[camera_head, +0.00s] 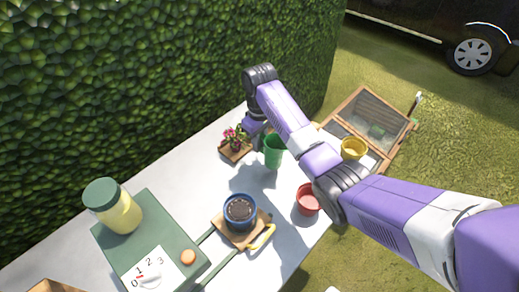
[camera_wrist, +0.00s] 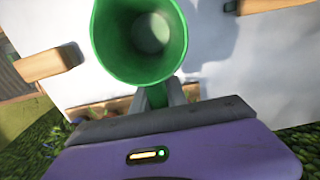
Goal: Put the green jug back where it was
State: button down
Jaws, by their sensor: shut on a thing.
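The green jug (camera_head: 274,152) is at the far part of the white table, right of a potted flower. My gripper (camera_head: 262,134) is shut on the jug, reaching it from the far side. In the wrist view the jug (camera_wrist: 140,42) shows its open round mouth, empty inside. The gripper's fingers (camera_wrist: 158,96) close on the jug's near side; the exact grip is hidden by the jug's rim. The jug looks roughly upright. I cannot tell whether its base touches the table.
The pink flower (camera_head: 235,140) stands on a small wooden tray close left. A blue pot (camera_head: 240,211) of soil, a red pot (camera_head: 308,198) and a yellow pot (camera_head: 353,149) are nearby. A green scale (camera_head: 150,245) with a yellow jar (camera_head: 113,207) is front left. A hedge borders the back.

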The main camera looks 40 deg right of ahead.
jog(key=shift+f, duration=1.7)
jog(key=shift+f, duration=0.15)
jog(key=c, duration=1.3)
grip_release()
notch_tip(320, 180, up, 11)
jog(key=shift+f+p, duration=0.1)
jog(key=shift+p, duration=0.3)
jog(key=shift+r+p, duration=0.65)
jog(key=shift+r, duration=0.15)
